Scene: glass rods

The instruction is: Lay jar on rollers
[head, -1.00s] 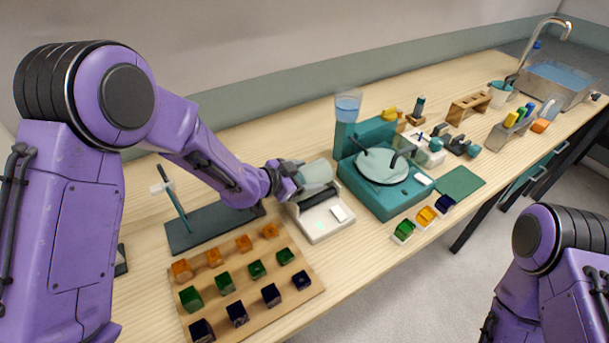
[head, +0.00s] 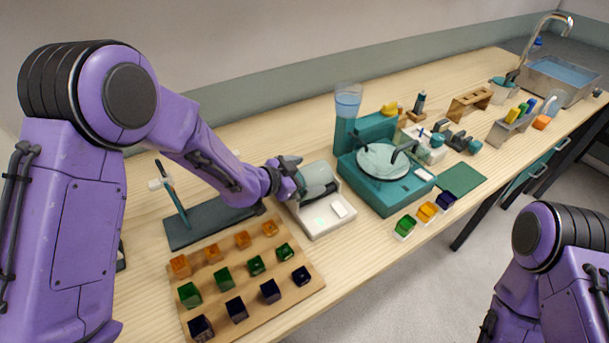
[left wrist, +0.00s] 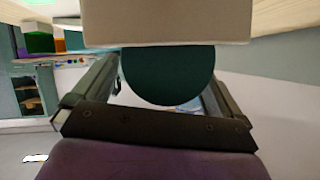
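The jar (head: 317,178) is a pale grey-green see-through cylinder lying on its side over the roller unit (head: 318,222), a white base with a small panel in front. My left gripper (head: 291,178) is at the jar's left end, its fingers along the jar's sides. In the left wrist view the jar's dark teal end (left wrist: 168,78) sits between both fingers, partly hidden behind a cream block, likely the unit's end wall. The rollers are mostly hidden under the jar; I cannot tell whether it touches them. My right gripper is outside the frame.
A teal machine with a round plate (head: 382,166) stands close to the right of the roller unit. A wooden board (head: 245,280) with several coloured cubes lies in front left. A dark stand (head: 205,228) is behind it. Clear bench lies along the back.

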